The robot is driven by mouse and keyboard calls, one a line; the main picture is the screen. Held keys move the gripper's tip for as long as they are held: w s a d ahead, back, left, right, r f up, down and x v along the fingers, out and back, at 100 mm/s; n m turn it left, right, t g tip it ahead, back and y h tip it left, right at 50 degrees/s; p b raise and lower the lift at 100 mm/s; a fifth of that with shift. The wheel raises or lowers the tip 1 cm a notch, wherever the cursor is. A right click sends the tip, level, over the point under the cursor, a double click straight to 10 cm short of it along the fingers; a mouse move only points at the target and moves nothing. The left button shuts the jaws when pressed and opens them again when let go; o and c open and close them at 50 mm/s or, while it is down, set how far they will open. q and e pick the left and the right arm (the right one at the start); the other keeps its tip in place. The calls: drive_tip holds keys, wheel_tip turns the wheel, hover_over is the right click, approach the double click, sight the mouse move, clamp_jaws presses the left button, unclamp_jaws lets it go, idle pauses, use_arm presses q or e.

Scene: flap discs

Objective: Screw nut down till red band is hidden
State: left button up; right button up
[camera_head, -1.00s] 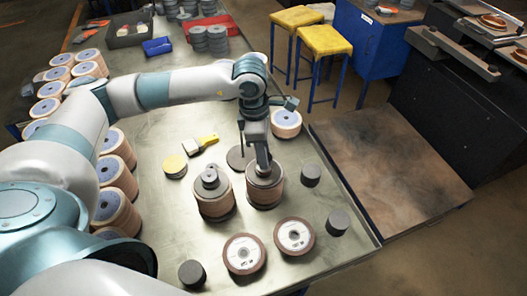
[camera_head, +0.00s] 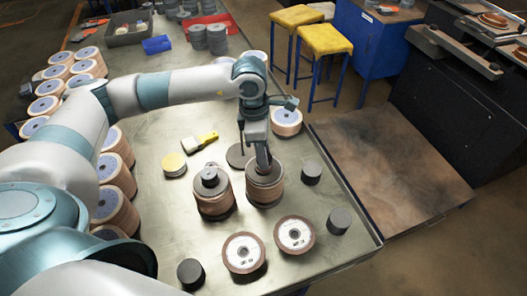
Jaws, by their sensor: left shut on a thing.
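My left gripper (camera_head: 264,164) points down onto the top centre of the right-hand stack of flap discs (camera_head: 264,188). It is shut on the nut there, which the fingers hide. I cannot make out a red band on this stack. A second stack (camera_head: 213,196) stands just to the left, with a dark grey nut (camera_head: 209,177) on its top plate. My right gripper is not in view.
Two loose discs (camera_head: 243,252) (camera_head: 294,235) lie in front of the stacks. Dark cylinders (camera_head: 191,272) (camera_head: 339,220) (camera_head: 311,174) stand around them. A brush (camera_head: 200,141) and yellow-topped pile (camera_head: 174,164) lie behind. Disc stacks (camera_head: 116,208) line the table's left side.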

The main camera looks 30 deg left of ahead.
use_arm(q)
drive_tip(key=shift+f+b, duration=0.25)
drive_tip(key=shift+b, duration=0.2)
idle(1.0)
drive_tip(key=o, duration=1.1)
drive_tip(key=shift+a+r+b, duration=0.1)
drive_tip(key=shift+r+b, duration=0.4)
drive_tip(key=shift+r, duration=0.35)
drive_tip(key=shift+s+a+r+b, duration=0.25)
drive_tip(key=shift+r+b, duration=0.6)
drive_tip(key=shift+r, duration=1.75)
drive_tip(key=shift+s+a+r+b, duration=0.1)
drive_tip(key=shift+a+r+b, duration=0.2)
drive_tip(key=shift+r+b, duration=1.5)
drive_tip(key=shift+s+a+r+p, duration=0.1)
drive_tip(key=shift+a+r, duration=0.2)
drive_tip(key=shift+r, duration=3.15)
